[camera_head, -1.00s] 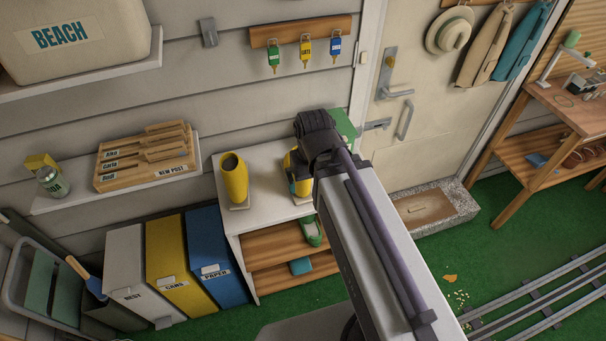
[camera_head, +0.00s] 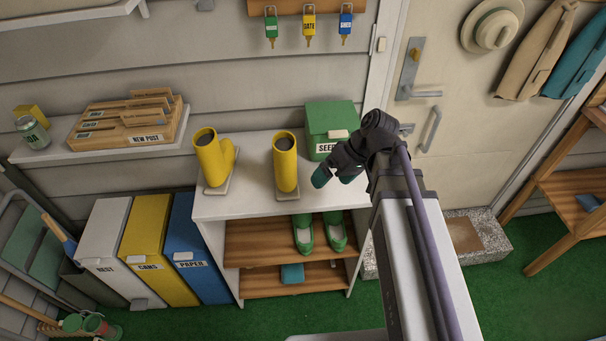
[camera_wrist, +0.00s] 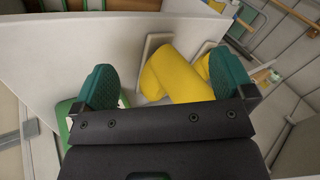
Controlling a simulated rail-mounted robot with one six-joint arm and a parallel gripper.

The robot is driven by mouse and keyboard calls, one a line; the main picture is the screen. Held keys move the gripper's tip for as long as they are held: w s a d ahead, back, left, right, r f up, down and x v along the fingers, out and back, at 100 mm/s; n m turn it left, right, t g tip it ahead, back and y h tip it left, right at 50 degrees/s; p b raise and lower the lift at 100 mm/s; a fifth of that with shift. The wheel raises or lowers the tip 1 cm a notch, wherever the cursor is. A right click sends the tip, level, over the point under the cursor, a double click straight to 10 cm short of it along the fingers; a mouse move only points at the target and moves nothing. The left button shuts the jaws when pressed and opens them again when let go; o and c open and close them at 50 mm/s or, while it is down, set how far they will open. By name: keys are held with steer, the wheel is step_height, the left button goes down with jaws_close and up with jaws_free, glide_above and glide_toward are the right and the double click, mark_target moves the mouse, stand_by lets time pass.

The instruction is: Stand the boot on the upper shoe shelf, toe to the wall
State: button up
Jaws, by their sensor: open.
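Two yellow boots stand upright on the white top of the shoe rack (camera_head: 245,207), each on a grey tray. The left boot (camera_head: 208,160) has its toe toward the right and the wall. The right boot (camera_head: 285,165) stands apart from it, its toe hidden in the head view. My gripper (camera_head: 335,177) is open and empty, just right of the right boot and apart from it. In the wrist view a yellow boot (camera_wrist: 178,75) shows beyond my open teal fingertips (camera_wrist: 163,82). The rack's upper wooden shelf (camera_head: 258,240) holds a pair of green shoes (camera_head: 304,232) at its right; its left part is bare.
A green seed box (camera_head: 330,122) stands at the back right of the rack's top, close to my gripper. The lower shelf (camera_head: 262,282) holds a teal item (camera_head: 292,273). Bins, including the blue paper bin (camera_head: 192,250), stand left of the rack. A post shelf (camera_head: 60,150) hangs above.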

steer(key=w+a+f+n+y+b, duration=0.1)
steer(key=w+a+n+y+b, duration=0.2)
steer(key=w+n+y+b, duration=0.25)
steer(key=n+y+b, duration=0.5)
steer(key=n+y, duration=0.1)
steer(key=n, duration=0.1)
glide_toward(284, 144)
steer(key=a, duration=0.6)
steer(key=a+f, duration=0.1)
steer(key=a, duration=0.3)
steer(key=shift+w+f, duration=0.1)
steer(key=shift+w, duration=0.25)
steer(key=c, duration=1.3)
steer(key=shift+o, duration=0.2)
step_height(284, 144, up, 10)
steer(key=p, duration=1)
